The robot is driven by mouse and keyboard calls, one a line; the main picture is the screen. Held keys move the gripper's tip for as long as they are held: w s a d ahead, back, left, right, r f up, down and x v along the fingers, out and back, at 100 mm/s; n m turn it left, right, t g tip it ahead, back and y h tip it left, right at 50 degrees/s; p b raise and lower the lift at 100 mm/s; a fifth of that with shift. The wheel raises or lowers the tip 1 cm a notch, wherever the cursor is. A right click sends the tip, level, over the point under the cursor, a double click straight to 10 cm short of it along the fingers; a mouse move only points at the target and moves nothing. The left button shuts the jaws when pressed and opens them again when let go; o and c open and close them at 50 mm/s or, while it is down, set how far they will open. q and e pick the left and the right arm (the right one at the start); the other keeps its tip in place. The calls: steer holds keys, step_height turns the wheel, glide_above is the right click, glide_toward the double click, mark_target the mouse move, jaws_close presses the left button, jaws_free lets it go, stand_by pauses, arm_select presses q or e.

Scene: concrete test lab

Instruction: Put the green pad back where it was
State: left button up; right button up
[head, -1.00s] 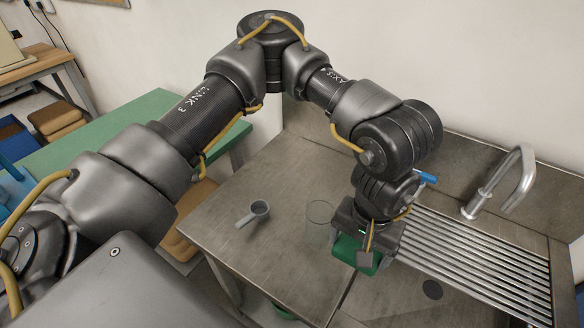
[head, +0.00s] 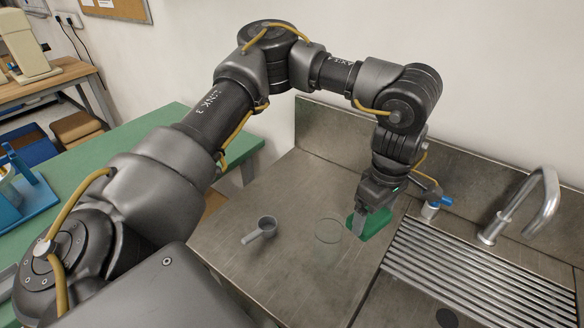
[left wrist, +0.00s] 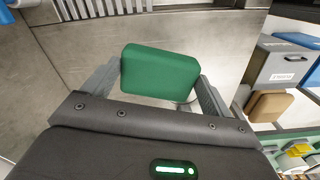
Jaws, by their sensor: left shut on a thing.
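The green pad (head: 377,223) is a flat block with rounded corners, held at the steel counter (head: 300,190) between the glass and the drain rack. My left gripper (head: 366,220) points down and is shut on it. The left wrist view shows the pad (left wrist: 160,72) between the two fingers (left wrist: 158,88). I cannot tell whether the pad touches the counter. The gripper hides part of it in the head view. My right gripper is not in view.
A clear glass (head: 328,240) stands just left of the pad. A grey scoop (head: 262,228) lies farther left. The slatted drain rack (head: 480,280) and tap (head: 525,205) are at right. The counter behind the scoop is clear.

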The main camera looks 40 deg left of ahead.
arm_select(q)
steer(key=s+a+n+b, duration=0.1)
steer(key=a+n, duration=0.3)
steer(key=a, duration=0.8)
steer(key=s+a+n, duration=0.2)
steer(key=a+n, duration=0.2)
steer(key=a, duration=0.7)
steer(key=w+a+f, duration=0.2)
steer(key=w+f, duration=0.1)
steer(key=w+a+f, duration=0.3)
steer(key=w, duration=0.1)
steer(key=w+a+f, duration=0.3)
steer(key=w+f, duration=0.1)
steer(key=shift+w+a, duration=0.1)
step_height(320, 180, down, 2)
steer(key=shift+a+f, duration=0.1)
steer(key=shift+f, duration=0.1)
steer(key=shift+w+f, duration=0.1)
steer(key=shift+f, duration=0.5)
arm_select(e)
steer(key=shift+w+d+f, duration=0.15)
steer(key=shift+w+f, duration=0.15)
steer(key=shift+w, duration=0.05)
